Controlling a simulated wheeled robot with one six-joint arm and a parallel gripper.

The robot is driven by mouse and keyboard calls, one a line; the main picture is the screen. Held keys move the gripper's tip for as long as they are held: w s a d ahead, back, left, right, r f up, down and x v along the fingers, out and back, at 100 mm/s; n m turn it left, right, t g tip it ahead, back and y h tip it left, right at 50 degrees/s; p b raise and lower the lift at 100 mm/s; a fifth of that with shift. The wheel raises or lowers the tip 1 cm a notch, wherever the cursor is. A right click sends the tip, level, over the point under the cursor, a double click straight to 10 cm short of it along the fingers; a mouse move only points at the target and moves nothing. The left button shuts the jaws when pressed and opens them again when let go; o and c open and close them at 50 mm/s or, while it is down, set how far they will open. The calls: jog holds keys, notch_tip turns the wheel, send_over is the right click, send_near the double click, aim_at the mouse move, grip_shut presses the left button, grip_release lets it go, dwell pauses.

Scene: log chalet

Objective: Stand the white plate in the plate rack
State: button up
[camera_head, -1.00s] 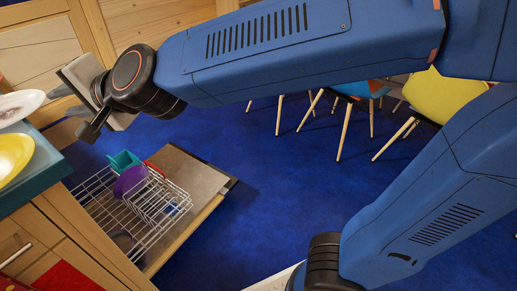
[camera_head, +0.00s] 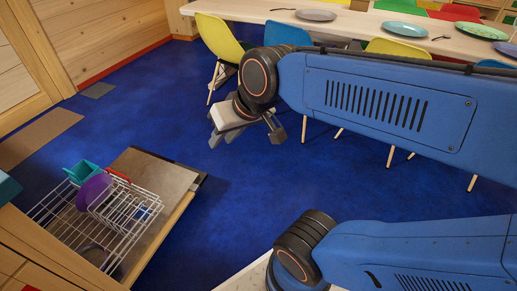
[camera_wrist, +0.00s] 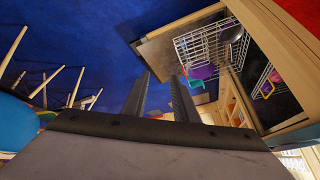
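The plate rack is a white wire rack (camera_head: 70,222) low at the left, on a pulled-out dishwasher; it also shows at the upper right of the wrist view (camera_wrist: 203,46). A purple dish (camera_head: 93,191) and a teal container (camera_head: 80,171) sit in it. My gripper (camera_head: 246,138) is in front of blue floor, to the right of and above the rack in the picture. In the wrist view its two fingers (camera_wrist: 164,85) stand apart with nothing between them. I cannot make out the white plate in either current view.
The dishwasher door (camera_head: 160,176) lies open beside the rack. A counter corner (camera_head: 8,187) shows at the left edge. A long table (camera_head: 350,25) with several plates and chairs (camera_head: 220,42) stands at the back. Blue floor (camera_head: 160,105) between is clear.

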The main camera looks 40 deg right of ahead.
jog(key=s+d+f+g+h, duration=0.1)
jog(key=s+d+f+h, duration=0.1)
jog(key=s+d, duration=0.4)
jog(key=shift+d+f, duration=0.3)
jog(key=shift+f, duration=0.35)
jog(key=shift+o, duration=0.9)
